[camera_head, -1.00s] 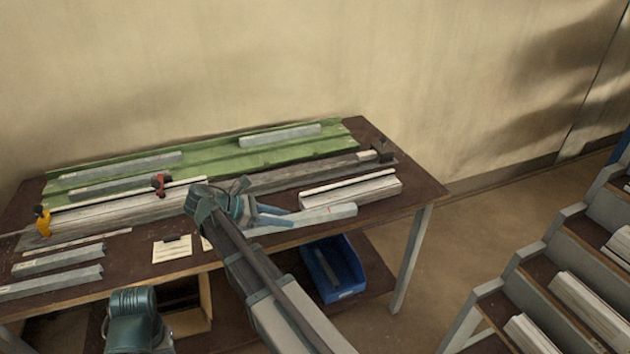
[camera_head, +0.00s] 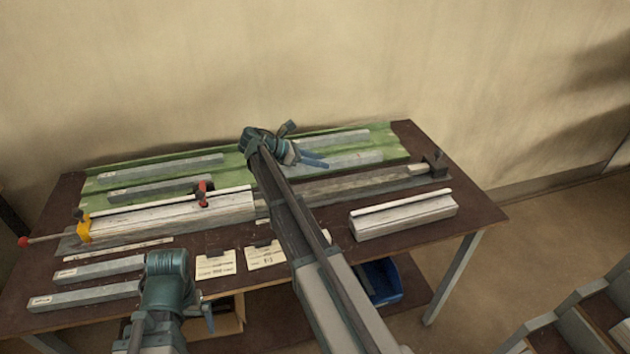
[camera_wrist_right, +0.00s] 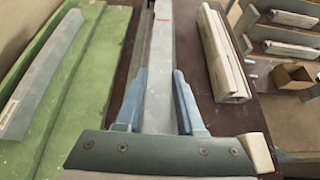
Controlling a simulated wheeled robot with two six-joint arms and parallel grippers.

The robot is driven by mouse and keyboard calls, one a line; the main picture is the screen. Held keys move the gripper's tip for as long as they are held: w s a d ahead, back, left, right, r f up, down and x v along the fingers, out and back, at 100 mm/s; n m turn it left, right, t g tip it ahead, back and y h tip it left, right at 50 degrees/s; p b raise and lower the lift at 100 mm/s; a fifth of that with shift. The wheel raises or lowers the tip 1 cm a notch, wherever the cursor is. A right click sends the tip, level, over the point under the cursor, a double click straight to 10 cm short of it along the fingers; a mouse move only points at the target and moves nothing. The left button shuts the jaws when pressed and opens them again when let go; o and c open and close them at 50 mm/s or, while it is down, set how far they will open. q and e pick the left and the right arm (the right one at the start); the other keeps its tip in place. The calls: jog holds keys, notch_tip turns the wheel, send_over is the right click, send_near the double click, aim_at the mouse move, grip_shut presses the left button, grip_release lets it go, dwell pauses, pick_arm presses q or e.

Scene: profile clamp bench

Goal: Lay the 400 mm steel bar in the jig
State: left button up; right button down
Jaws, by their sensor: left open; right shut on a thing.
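A grey steel bar (camera_head: 345,162) with a red mark near its far end is held in my right gripper (camera_head: 318,160). In the right wrist view the blue fingers (camera_wrist_right: 158,100) sit on both sides of the bar (camera_wrist_right: 160,55). In the head view the bar appears over the green tray's near side, behind the jig; its near end is hidden by my arm. The long grey jig (camera_head: 345,187) runs across the bench, with a pale profile (camera_head: 170,222) in its left part. My left gripper (camera_head: 208,318) is open and empty, low at the bench's front edge.
Several more bars lie on the green tray (camera_head: 235,165) and at the bench's front left (camera_head: 100,270). A red-knobbed clamp (camera_head: 203,192), a yellow clamp (camera_head: 83,228) and an end stop (camera_head: 433,163) stand along the jig. A pale profile block (camera_head: 405,218) sits front right.

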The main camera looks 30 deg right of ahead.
aim_at(289, 175)
jog(key=shift+w+d+r, duration=0.1)
jog(key=shift+w+d, duration=0.1)
jog(key=shift+w, duration=0.35)
notch_tip(289, 175, down, 10)
jog(key=b, duration=1)
jog(key=shift+s, duration=0.1)
jog(key=shift+f+b, duration=0.35)
jog(key=c, duration=0.5)
grip_release()
jog(key=shift+r+p, duration=0.6)
jog(key=shift+p, duration=0.05)
jog(key=p+v, duration=0.5)
jog(key=v, duration=0.5)
jog(key=shift+a+r, duration=0.15)
jog(key=shift+a, duration=0.2)
jog(key=shift+a+r, duration=0.15)
jog(key=shift+a, duration=0.4)
